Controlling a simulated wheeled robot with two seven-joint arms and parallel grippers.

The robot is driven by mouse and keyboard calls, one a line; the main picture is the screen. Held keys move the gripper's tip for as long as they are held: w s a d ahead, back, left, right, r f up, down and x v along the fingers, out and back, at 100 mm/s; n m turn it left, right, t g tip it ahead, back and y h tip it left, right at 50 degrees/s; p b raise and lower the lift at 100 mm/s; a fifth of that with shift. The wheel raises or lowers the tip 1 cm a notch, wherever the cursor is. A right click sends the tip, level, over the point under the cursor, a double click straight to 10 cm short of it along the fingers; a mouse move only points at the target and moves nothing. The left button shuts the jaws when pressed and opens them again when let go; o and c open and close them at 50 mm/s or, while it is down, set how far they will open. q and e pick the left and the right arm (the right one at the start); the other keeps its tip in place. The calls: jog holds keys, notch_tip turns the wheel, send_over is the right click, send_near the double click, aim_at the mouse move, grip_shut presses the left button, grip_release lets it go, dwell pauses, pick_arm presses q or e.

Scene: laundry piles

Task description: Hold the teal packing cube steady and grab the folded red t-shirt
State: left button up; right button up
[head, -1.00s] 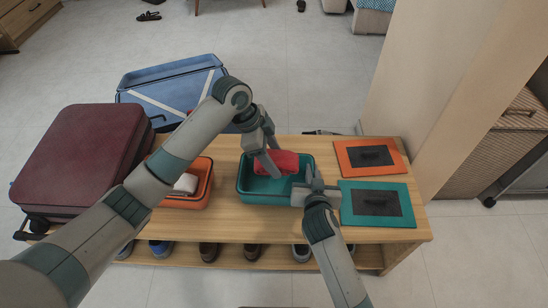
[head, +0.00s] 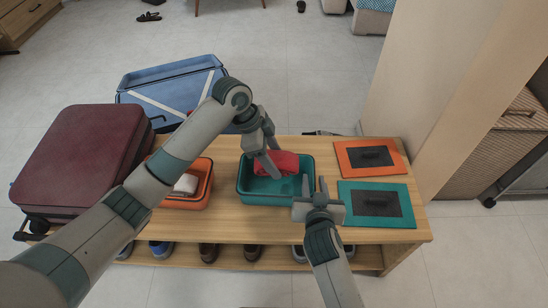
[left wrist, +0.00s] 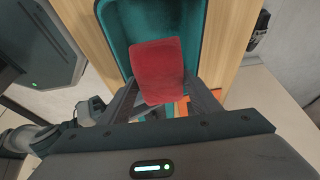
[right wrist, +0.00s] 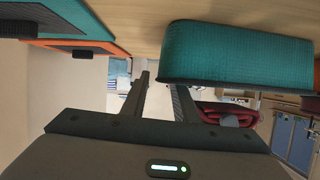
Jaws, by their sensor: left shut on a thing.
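The teal packing cube (head: 262,200) stands open on the wooden bench. The folded red t-shirt (head: 277,163) lies in its far part; the left wrist view also shows the shirt (left wrist: 158,70) inside the cube (left wrist: 112,40). My left gripper (head: 272,168) reaches down into the cube and is shut on the red t-shirt. My right gripper (head: 315,186) is open and empty by the cube's near right corner. In the right wrist view the cube's outer wall (right wrist: 235,55) is close to one fingertip; I cannot tell whether they touch.
An orange cube (head: 206,193) with a white folded cloth (head: 186,183) stands to the left. An orange lid (head: 350,160) and a teal lid (head: 350,206) lie on the right. Shoes sit on the lower shelf.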

jog(key=v, duration=0.6)
pick_arm(q)
jog(key=shift+s, duration=0.1)
pick_arm(e)
jog(key=shift+s, duration=0.2)
dwell(0.4)
